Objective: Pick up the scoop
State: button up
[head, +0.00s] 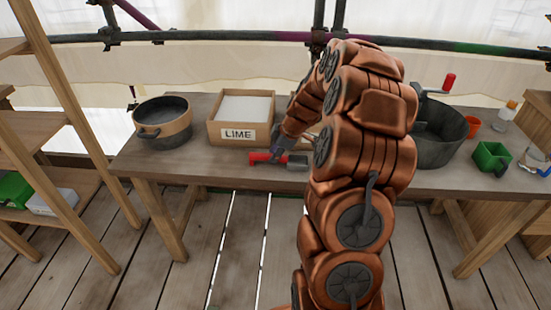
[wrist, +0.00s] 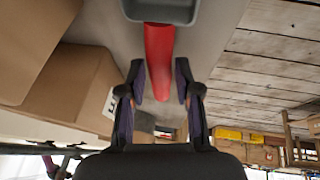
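The scoop lies on the wooden workbench (head: 215,174) near its front edge, in front of the box marked LIME. Its red handle (head: 259,157) points left and its grey scoop end (head: 297,162) points right in the head view. My gripper (head: 276,152) is at the handle, partly hidden by its own links. In the wrist view the red handle (wrist: 159,55) runs between the two fingers of my gripper (wrist: 160,82), with the grey scoop end (wrist: 160,10) at the top. The fingers are open on either side of the handle; firm contact is not visible.
The LIME box (head: 240,118) stands close behind the scoop. A round pot-like container (head: 163,125) is to the left. A large dark tub (head: 440,135), a green box (head: 491,157) and an orange-red cup (head: 472,126) stand right. Bench between pot and scoop is clear.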

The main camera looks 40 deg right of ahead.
jog(key=shift+x, duration=1.35)
grip_shut()
